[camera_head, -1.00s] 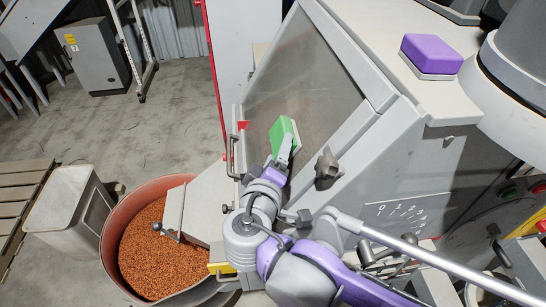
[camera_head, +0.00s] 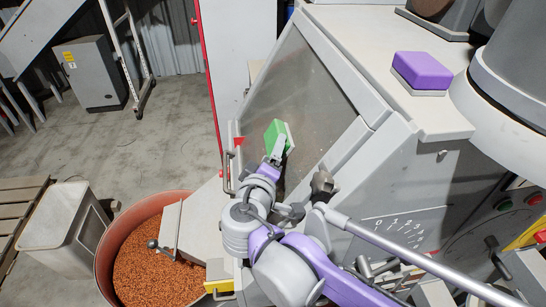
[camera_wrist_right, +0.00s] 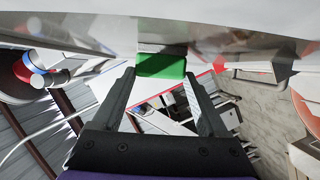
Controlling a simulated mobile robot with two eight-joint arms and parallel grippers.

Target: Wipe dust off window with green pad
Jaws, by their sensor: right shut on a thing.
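The green pad (camera_head: 274,136) is held by my right gripper (camera_head: 278,152) at the lower left part of the slanted window (camera_head: 315,110) on the grey machine. My right gripper is shut on the pad. In the right wrist view the green pad (camera_wrist_right: 161,66) sits between the fingertips of my right gripper (camera_wrist_right: 160,78), close under the pale surface along the top. I cannot tell whether the pad touches the glass. The window looks grey and hazy. My left gripper is not in view.
A purple pad (camera_head: 422,70) lies on top of the machine. A dark knob (camera_head: 322,184) and a handle (camera_head: 229,170) stick out near my right arm. A round tub of orange granules (camera_head: 160,270) stands below, beside a grey bin (camera_head: 62,225).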

